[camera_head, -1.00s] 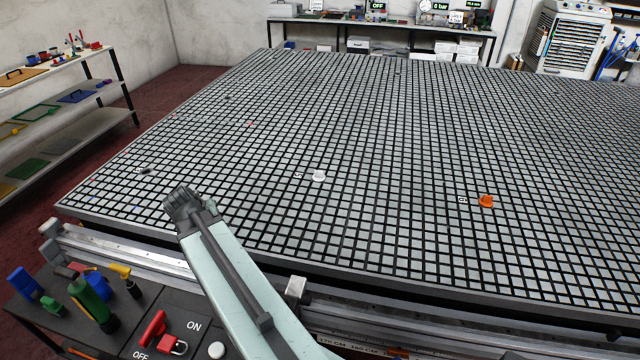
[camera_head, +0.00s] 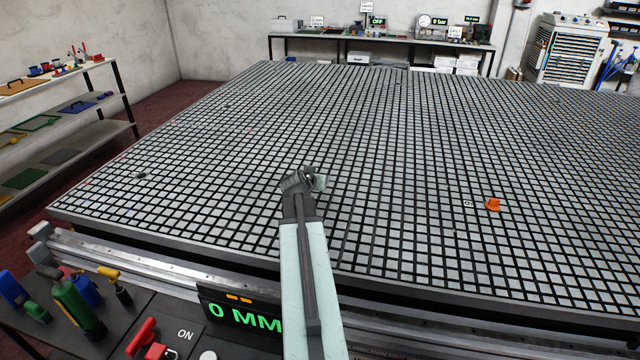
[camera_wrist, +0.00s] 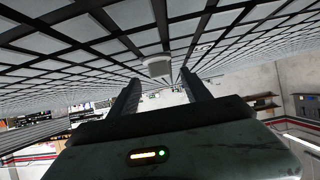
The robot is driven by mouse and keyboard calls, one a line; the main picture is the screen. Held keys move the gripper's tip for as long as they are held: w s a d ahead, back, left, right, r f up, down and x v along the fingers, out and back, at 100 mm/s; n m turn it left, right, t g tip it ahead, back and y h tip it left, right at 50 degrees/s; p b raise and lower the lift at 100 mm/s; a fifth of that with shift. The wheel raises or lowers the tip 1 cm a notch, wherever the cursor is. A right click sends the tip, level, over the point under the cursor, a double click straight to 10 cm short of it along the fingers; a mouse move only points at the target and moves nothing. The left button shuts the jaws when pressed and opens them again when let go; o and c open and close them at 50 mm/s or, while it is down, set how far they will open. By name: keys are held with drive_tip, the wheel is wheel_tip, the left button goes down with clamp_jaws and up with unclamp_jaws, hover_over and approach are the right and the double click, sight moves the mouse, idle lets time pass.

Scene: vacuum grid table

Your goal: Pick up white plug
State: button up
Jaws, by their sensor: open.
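The white plug (camera_wrist: 156,66) shows in the wrist view as a pale, short round piece on the grid table. It lies just beyond the tips of my gripper (camera_wrist: 160,79), roughly between the two dark fingers. The fingers are apart, with nothing held between them. In the head view my gripper (camera_head: 312,180) is over the middle-left of the table, and my arm's end covers the plug's place. I cannot pick the plug out there with certainty. Whether the fingers touch the plug cannot be told.
The grid table (camera_head: 400,150) is mostly clear. An orange plug (camera_head: 492,204) stands to the right, beside a small marker tile (camera_head: 468,203). A small dark piece (camera_head: 140,175) lies at the left. A metal rail (camera_head: 150,275) runs along the front edge.

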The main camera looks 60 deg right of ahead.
drive_tip(key=b+x, duration=0.2)
drive_tip(key=x, duration=0.3)
drive_tip(key=shift+d, duration=0.1)
drive_tip(key=shift+r, duration=0.15)
clamp_jaws()
wheel_tip(320, 180, up, 10)
drive_tip(key=p, duration=1)
drive_tip(key=shift+r, duration=0.15)
